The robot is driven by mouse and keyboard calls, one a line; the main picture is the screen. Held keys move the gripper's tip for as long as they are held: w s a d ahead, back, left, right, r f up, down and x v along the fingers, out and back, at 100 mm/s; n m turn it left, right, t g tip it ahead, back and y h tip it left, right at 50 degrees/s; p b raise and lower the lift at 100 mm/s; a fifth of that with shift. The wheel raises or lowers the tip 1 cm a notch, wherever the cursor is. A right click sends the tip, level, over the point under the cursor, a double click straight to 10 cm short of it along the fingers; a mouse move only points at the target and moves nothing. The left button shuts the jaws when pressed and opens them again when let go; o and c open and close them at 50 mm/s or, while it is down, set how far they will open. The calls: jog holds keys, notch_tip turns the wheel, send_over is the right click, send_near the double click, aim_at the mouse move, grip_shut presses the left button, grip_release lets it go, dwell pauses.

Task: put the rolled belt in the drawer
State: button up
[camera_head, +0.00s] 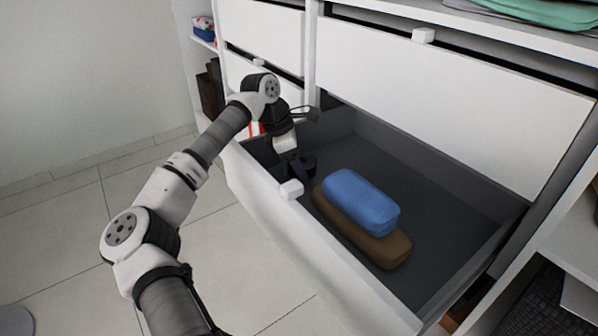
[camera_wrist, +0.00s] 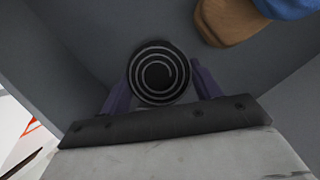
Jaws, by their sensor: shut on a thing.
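The rolled belt (camera_wrist: 160,73) is a dark coil with a pale spiral edge, seen in the wrist view between the two purple fingers of my gripper (camera_wrist: 160,82). My gripper is shut on it. In the head view my gripper (camera_head: 298,172) is down inside the open drawer (camera_head: 440,235), at its left end near the front wall. The belt is hard to make out in the head view. I cannot tell whether it touches the drawer floor.
A blue case (camera_head: 360,200) lies on top of a brown case (camera_head: 384,248) in the drawer, right of my gripper. The drawer floor to their right and behind is clear. A closed white drawer front (camera_head: 450,95) overhangs the back.

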jog(key=shift+f, duration=1.45)
jog(key=shift+f, duration=0.1)
jog(key=o, duration=1.1)
jog(key=shift+c, duration=0.2)
jog(key=p+v, duration=0.1)
jog(key=v, duration=1.1)
jog(key=shift+d, duration=0.1)
